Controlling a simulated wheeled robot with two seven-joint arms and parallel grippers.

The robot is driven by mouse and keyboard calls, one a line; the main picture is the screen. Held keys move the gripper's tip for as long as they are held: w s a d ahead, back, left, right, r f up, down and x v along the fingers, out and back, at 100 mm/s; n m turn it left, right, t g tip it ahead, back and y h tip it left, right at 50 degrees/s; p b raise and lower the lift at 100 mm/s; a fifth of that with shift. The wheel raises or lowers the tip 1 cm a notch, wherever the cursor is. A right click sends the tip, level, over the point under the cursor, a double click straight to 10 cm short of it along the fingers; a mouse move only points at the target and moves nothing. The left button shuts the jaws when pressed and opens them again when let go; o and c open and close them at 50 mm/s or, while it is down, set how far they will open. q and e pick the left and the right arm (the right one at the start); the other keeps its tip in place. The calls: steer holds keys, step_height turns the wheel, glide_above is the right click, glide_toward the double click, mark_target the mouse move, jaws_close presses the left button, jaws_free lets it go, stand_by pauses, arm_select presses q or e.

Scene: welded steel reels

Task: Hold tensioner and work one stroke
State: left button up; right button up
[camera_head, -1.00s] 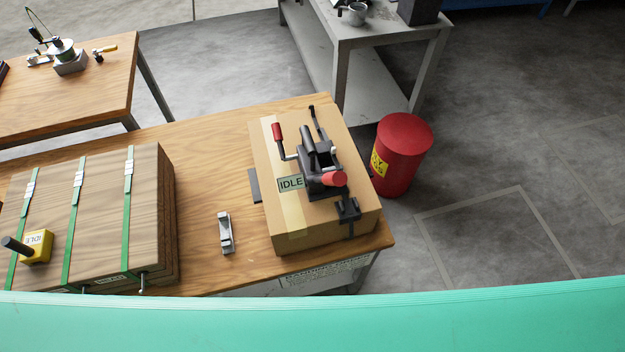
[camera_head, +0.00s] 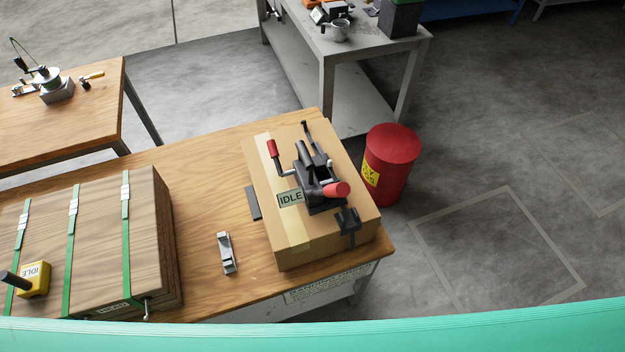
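The tensioner (camera_head: 318,186) is a dark metal tool with red-handled levers, sitting on top of a cardboard box (camera_head: 292,240) at the right end of the wooden table. One red grip (camera_head: 272,148) stands up at its left, and a thicker red handle (camera_head: 337,190) points toward the front right. A green tag (camera_head: 290,199) reading "IDLE" is at its left side. Nothing is touching the tensioner. Neither of my grippers is in view.
A wooden crate (camera_head: 110,240) with green straps and a yellow "IDLE" block (camera_head: 34,279) fills the table's left. A small metal buckle-like piece (camera_head: 227,253) lies between crate and box. A red drum (camera_head: 390,163) stands right of the table. A grey bench (camera_head: 337,75) is behind.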

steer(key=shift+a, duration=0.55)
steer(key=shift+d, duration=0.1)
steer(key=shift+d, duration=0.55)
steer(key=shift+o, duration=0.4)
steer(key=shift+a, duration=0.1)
